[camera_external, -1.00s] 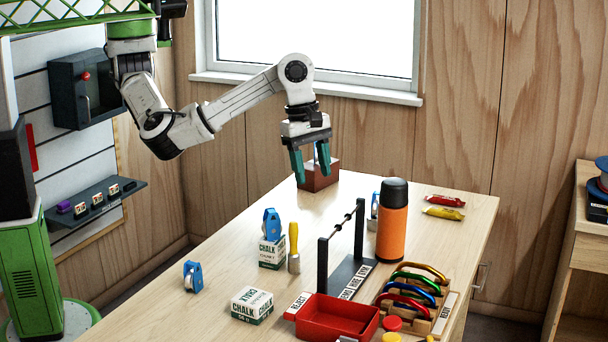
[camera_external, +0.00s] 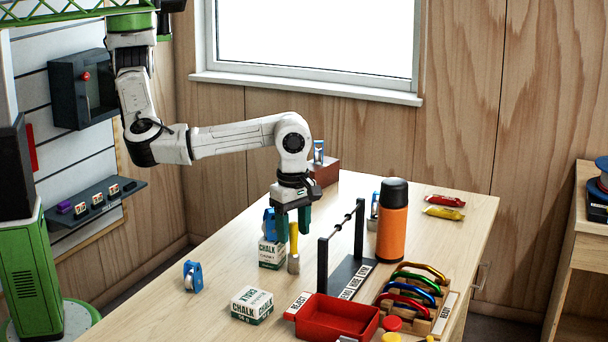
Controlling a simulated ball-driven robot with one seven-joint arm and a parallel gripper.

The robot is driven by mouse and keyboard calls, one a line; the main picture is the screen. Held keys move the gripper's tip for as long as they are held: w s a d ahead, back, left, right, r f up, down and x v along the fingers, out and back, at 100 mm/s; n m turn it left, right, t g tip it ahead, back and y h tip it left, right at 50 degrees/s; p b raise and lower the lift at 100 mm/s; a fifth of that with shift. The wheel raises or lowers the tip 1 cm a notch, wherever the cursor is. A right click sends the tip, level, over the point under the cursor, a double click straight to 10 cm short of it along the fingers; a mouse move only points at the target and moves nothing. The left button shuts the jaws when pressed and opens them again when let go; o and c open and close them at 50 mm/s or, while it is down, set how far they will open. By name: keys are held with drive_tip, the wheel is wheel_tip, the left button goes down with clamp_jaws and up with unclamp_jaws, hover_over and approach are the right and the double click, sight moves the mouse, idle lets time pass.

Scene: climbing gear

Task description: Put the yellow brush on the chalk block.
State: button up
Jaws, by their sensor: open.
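The yellow brush (camera_external: 293,240) stands upright on the table, yellow handle up and greyish end down. My gripper (camera_external: 293,236) points down over it, open, with one teal finger on each side of the handle in the picture; I cannot tell whether they touch it. One chalk block (camera_external: 271,256) stands just left of the brush with a blue pulley (camera_external: 268,222) on top, partly hidden by my gripper. Another chalk block (camera_external: 252,305) lies nearer the front, its top bare.
A black rail stand (camera_external: 323,265) rises close to the right of the brush. A blue pulley (camera_external: 193,276) stands left; a blue-and-silver piece (camera_external: 319,151) tops the brown block (camera_external: 326,172).

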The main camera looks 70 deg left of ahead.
sight(294, 246)
drive_tip(key=shift+f, duration=1.15)
clamp_jaws()
